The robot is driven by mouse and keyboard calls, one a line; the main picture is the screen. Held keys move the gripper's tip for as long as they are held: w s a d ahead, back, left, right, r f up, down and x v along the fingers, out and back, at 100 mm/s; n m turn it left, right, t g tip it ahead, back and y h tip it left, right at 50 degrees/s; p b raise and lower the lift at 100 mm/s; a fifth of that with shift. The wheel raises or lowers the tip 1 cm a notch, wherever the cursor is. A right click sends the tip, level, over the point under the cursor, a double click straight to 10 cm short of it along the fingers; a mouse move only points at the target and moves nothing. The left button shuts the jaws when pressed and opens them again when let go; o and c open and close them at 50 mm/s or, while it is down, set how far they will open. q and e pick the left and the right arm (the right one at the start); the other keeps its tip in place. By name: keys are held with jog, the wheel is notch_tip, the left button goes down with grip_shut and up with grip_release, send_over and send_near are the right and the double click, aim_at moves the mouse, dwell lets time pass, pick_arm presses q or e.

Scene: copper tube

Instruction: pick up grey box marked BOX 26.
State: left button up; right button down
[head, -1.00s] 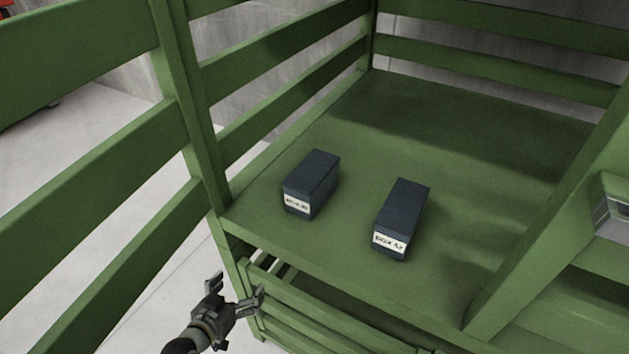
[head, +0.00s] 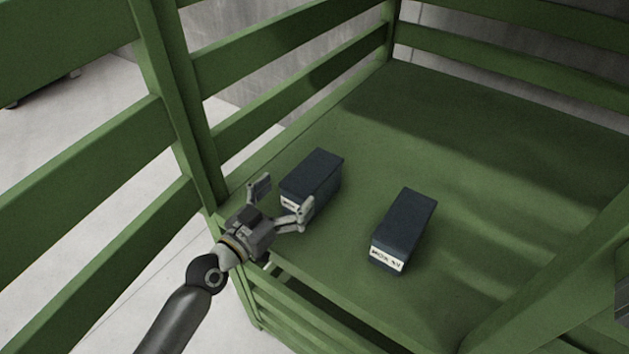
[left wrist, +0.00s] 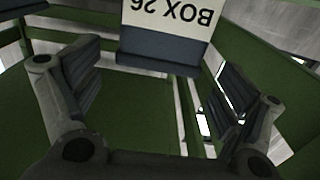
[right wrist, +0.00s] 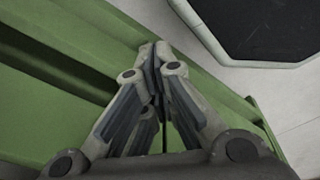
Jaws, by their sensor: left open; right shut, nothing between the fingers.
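The box marked BOX 26 (head: 315,174) is dark blue-grey and sits on the green shelf at the left. Its white label (left wrist: 168,18) reads BOX 26, upside down, at the top of the left wrist view. My left gripper (head: 280,203) is open just in front of the label end, with its fingers spread towards both sides of the box. In the left wrist view the box lies ahead, between and beyond the open fingers (left wrist: 160,90).
A second dark box (head: 404,228) with a white label stands to the right on the same green shelf (head: 470,160). Green slatted rails (head: 290,70) close the left side and back. A green post (head: 560,270) crosses at the right.

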aim_at(307, 176)
pick_arm(q)
jog(key=shift+x, duration=1.1)
jog(key=shift+w+d+p, duration=0.25)
jog(key=shift+p, duration=0.05)
jog(key=x, duration=0.3)
jog(key=shift+f+p, duration=0.1)
jog(key=shift+p, duration=0.25)
jog(key=shift+w+d+f, duration=0.15)
jog(key=shift+w+d, duration=0.3)
jog(key=shift+w, duration=0.05)
pick_arm(e)
jog(key=shift+s+a+r, duration=0.35)
jog(key=shift+s+a, duration=0.05)
jog(key=shift+s, duration=0.15)
jog(key=shift+s+a+r, duration=0.3)
jog(key=shift+s+a, duration=0.05)
jog(key=shift+s, duration=0.15)
pick_arm(q)
jog(key=shift+a, duration=0.1)
jog(key=shift+c, duration=0.4)
jog(key=c, duration=1.2)
jog(key=shift+s, duration=0.1)
pick_arm(e)
jog(key=shift+s+a, duration=0.15)
jog(key=shift+s, duration=0.2)
